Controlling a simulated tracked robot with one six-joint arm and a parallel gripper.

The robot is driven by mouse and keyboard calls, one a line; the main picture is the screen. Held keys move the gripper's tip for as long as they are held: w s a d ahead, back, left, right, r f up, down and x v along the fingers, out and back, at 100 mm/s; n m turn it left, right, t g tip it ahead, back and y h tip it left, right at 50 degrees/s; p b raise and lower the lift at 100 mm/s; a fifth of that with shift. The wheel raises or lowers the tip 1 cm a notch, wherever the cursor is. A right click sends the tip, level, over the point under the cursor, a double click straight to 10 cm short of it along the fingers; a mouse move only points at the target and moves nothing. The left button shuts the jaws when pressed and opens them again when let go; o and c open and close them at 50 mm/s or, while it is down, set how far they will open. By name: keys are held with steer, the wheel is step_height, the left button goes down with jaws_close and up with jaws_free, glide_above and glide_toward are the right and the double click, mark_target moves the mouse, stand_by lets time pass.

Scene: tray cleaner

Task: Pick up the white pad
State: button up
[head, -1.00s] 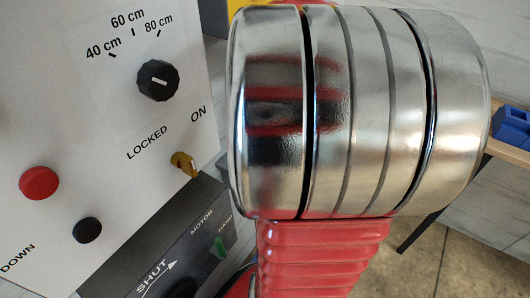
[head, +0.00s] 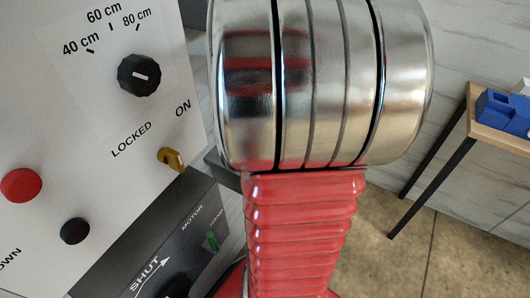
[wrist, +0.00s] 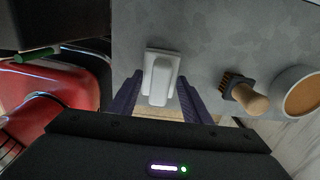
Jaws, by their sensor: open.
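The white pad (wrist: 163,68) is in the wrist view, lying on a grey speckled surface (wrist: 205,30). It has a flat base and a raised, rounded grip on top. My gripper (wrist: 159,82) is open, with its dark purple fingers apart on the left and right of the pad's near part. The gap between fingers and pad looks clear, and I cannot tell how high the fingers are above the surface. The pad and gripper do not show in the head view.
A brush with a wooden handle (wrist: 250,100) and a tan round container (wrist: 300,95) are right of the pad. The head view shows a control panel (head: 90,140) at left and a wooden table (head: 500,138) with blue things (head: 503,110) at right.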

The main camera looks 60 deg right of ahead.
jaws_close()
stand_by(0.3)
steer(key=shift+s+r, duration=0.2)
steer(key=shift+r, duration=0.3)
steer(key=r, duration=0.6)
steer(key=shift+s, duration=0.35)
steer(key=s+d, duration=0.1)
steer(key=s, duration=1.8)
steer(key=shift+d, duration=0.4)
steer(key=shift+w, duration=0.1)
steer(key=c, duration=0.6)
jaws_free()
steer(key=c, duration=0.4)
steer(key=shift+c, duration=0.2)
